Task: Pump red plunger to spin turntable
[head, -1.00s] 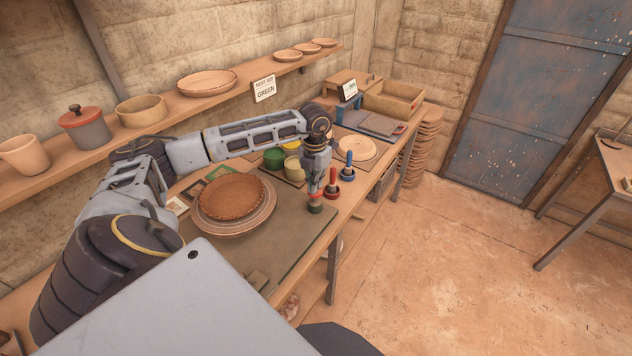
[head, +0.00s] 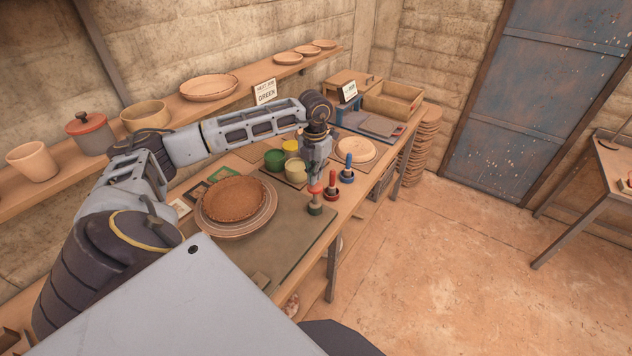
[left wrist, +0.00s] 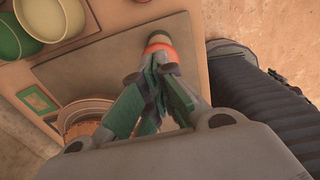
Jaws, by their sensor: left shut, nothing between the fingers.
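The red plunger (head: 315,188) stands upright on a dark green base at the front right of the grey board, its pale stem showing below the red cap. In the left wrist view its orange-red cap (left wrist: 160,46) shows just beyond the fingertips. My left gripper (head: 316,178) points down, shut and empty, right above the cap; I cannot tell whether it touches. It also shows in the left wrist view (left wrist: 155,70). The turntable (head: 268,215) carries a round brown clay piece (head: 234,198), left of the plunger. My right gripper is out of view.
Red (head: 331,186) and blue (head: 347,168) handled tools stand in round holders right of the plunger. Green (head: 274,160), yellow and cream pots sit behind. A wall shelf (head: 180,125) holds pottery and a sign reading "GREEN". Open floor lies right of the bench.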

